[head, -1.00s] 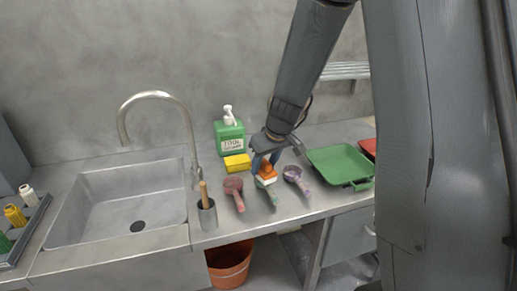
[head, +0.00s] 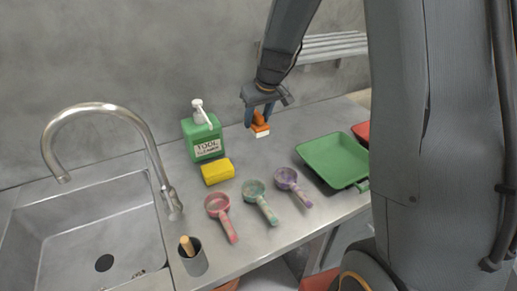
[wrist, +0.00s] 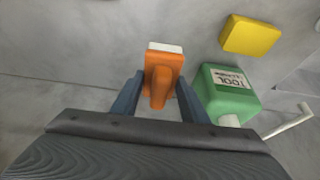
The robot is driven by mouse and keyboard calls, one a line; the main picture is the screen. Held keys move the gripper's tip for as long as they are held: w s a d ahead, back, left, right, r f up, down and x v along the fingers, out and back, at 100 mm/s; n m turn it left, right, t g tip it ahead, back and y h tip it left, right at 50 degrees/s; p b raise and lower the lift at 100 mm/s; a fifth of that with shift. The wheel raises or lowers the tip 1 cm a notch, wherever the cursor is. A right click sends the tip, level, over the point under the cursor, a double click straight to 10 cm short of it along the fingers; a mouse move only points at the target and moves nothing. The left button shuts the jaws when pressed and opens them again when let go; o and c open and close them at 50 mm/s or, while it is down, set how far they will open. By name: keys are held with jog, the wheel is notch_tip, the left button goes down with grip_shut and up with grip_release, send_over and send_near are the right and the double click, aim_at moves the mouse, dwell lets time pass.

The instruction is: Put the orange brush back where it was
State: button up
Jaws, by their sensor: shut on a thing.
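The orange brush (head: 261,127), with a white bristle end, is held in my gripper (head: 257,120), whose blue fingers are shut on it. It is over the back of the counter, right of the green tool cleaner bottle (head: 203,137) and behind the scoops. In the wrist view the brush (wrist: 162,72) sits between the two fingers, with its white end pointing away from my gripper. I cannot tell whether the brush touches the counter.
A yellow sponge (head: 217,172) lies before the bottle. Red (head: 218,206), green (head: 255,192) and purple (head: 287,178) scoops lie in front. A green tray (head: 335,158) is at right. Bare counter lies between bottle and tray.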

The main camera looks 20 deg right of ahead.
aim_at(262, 127)
notch_tip(262, 127, down, 5)
jog(key=shift+w+r, duration=0.1)
jog(key=shift+w, duration=0.05)
jog(key=shift+f+b, duration=0.35)
jog(key=shift+f, duration=2.05)
jog(key=shift+f, duration=0.2)
jog(key=o, duration=1.1)
jog(key=shift+r, duration=0.1)
jog(key=shift+r, duration=0.1)
jog(key=shift+r, duration=0.3)
jog(key=v, duration=1.1)
jog(key=shift+s, duration=0.4)
jog(key=s+f+g, duration=0.1)
jog(key=s, duration=0.6)
jog(key=s+m+g, duration=0.1)
jog(key=s, duration=0.6)
jog(key=s+a+f+m+g+h, duration=0.1)
jog(key=s, duration=0.6)
jog(key=shift+f, duration=0.3)
